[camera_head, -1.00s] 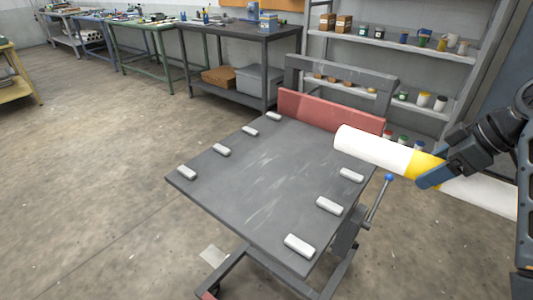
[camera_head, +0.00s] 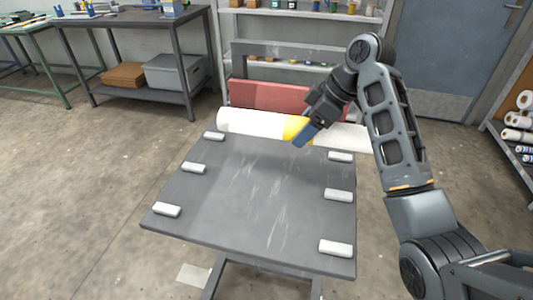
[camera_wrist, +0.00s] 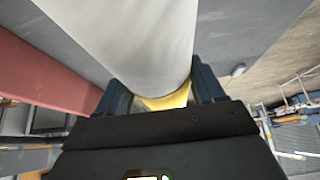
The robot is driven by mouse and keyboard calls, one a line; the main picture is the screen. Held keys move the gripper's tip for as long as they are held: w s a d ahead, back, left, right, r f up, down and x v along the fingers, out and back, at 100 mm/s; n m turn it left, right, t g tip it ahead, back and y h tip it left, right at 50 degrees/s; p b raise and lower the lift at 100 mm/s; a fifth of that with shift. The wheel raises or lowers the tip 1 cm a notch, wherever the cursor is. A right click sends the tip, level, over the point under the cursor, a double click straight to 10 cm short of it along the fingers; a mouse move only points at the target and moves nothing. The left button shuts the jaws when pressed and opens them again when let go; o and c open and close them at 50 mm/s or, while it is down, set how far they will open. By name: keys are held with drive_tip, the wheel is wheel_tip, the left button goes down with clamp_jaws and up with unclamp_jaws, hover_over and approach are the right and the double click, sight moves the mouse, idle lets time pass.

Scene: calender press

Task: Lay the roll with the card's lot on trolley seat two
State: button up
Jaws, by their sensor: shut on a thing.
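My gripper (camera_head: 305,132) is shut on a long white roll (camera_head: 252,122) around its yellow band (camera_head: 296,128). The roll lies crosswise over the far end of the grey trolley top (camera_head: 260,205), near the red end board (camera_head: 270,95). I cannot tell whether it touches the trolley. White blocks in pairs line the trolley's left and right edges; a middle pair is the left block (camera_head: 193,168) and the right block (camera_head: 339,195). In the wrist view the roll (camera_wrist: 130,40) fills the space between the fingers. No card or lot mark is readable.
A shelf (camera_head: 305,15) with small jars stands behind the trolley. A dark workbench (camera_head: 135,18) with a grey bin (camera_head: 175,71) is at the back left. A rack of white rolls (camera_head: 520,118) is at the right edge. The trolley top is bare between the blocks.

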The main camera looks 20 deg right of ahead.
hover_over(264, 163)
drive_tip(key=s+d, duration=0.1)
drive_tip(key=d, duration=0.1)
wheel_tip(264, 163, down, 4)
drive_tip(key=shift+s+a+f+p, duration=0.1)
drive_tip(key=shift+s+f+p, duration=0.1)
drive_tip(key=shift+p, duration=0.25)
drive_tip(key=shift+f+p, duration=0.3)
drive_tip(key=shift+f, duration=1.75)
drive_tip(key=o, duration=1.4)
drive_tip(key=v, duration=1.2)
drive_tip(key=shift+b, duration=0.4)
